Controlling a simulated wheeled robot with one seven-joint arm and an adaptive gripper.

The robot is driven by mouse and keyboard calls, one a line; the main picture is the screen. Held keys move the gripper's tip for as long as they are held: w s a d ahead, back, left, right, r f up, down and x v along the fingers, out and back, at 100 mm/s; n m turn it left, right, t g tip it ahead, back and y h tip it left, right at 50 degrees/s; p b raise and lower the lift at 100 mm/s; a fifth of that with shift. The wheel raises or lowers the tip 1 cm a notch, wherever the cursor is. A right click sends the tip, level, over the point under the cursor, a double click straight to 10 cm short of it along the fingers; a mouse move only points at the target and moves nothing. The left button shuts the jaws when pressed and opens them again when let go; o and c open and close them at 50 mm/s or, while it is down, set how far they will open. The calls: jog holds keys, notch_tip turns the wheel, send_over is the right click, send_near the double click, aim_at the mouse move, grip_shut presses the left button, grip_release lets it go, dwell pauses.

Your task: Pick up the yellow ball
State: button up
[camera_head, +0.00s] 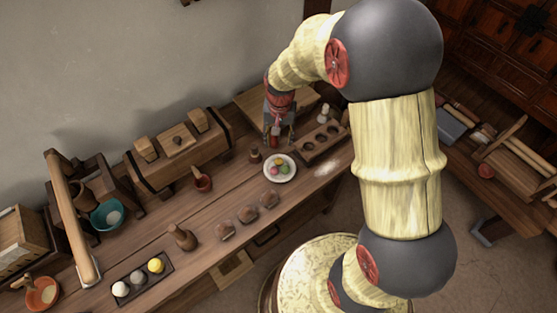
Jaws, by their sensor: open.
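The yellow ball (155,265) sits at the right end of a dark narrow tray (161,285) on the near left part of the long wooden table. Two paler balls (120,288) sit in the same tray, to its left. My gripper (279,140) is at the far right part of the table, well away from the yellow ball. It is open and points down, small in the picture. A small reddish-brown object (274,142) shows at its fingers; I cannot tell whether they touch it.
A white plate (293,176) with several coloured balls lies just below my gripper. A wooden block with hollows (323,146) is to its right. A long wooden handle (70,215) rises at left.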

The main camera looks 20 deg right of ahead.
send_over(279, 161)
jog(key=shift+m+g, duration=0.3)
jog(key=f, duration=0.5)
jog(key=f+b, duration=0.1)
jog(key=f, duration=0.1)
jog(key=shift+w+f, duration=0.25)
jog(key=shift+f, duration=0.15)
jog(key=f, duration=0.1)
jog(key=f+b, duration=0.1)
jog(key=f, duration=0.1)
jog(key=f+b, duration=0.1)
jog(key=f, duration=0.1)
jog(key=shift+s, duration=0.4)
jog(key=c, duration=0.3)
jog(key=c, duration=0.6)
